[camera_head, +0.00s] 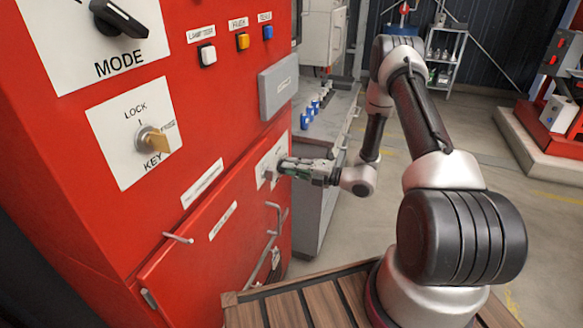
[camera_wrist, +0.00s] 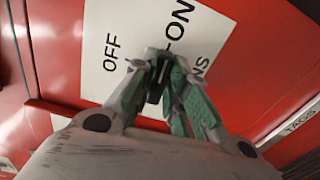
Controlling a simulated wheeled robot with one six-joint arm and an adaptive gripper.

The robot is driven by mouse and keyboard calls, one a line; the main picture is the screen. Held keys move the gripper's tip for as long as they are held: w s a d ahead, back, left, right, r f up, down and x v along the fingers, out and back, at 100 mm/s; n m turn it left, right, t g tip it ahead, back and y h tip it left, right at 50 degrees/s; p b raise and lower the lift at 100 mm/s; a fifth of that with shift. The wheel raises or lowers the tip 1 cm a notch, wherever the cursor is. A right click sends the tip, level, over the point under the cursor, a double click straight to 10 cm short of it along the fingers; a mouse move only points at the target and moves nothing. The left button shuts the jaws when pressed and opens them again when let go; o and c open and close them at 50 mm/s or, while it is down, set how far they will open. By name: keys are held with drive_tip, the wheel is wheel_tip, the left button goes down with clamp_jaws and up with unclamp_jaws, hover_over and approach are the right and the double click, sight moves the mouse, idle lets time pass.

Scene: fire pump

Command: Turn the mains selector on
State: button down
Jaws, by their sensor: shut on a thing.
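The mains selector's white plate (camera_wrist: 130,45) is on the red cabinet face, with OFF, ON and the end of a word, "NS", readable in the wrist view. In the head view the plate (camera_head: 264,170) is seen at a slant. My gripper (camera_wrist: 162,66) is at the plate, its two fingers shut on the dark selector knob (camera_wrist: 155,93). The fingers hide most of the knob, so I cannot tell which mark it points to. In the head view my gripper (camera_head: 281,167) reaches the plate from the right.
A key switch (camera_head: 152,139) and a black mode knob (camera_head: 118,18) are on the same red panel. A grey box (camera_head: 278,85) sticks out above the selector. A door handle (camera_head: 274,219) juts out below. A grey bench (camera_head: 325,160) stands behind my gripper.

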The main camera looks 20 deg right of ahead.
drive_tip(key=shift+d+m, duration=0.1)
drive_tip(key=shift+m, duration=0.3)
drive_tip(key=c, duration=1.4)
unclamp_jaws()
drive_tip(key=v, duration=1.2)
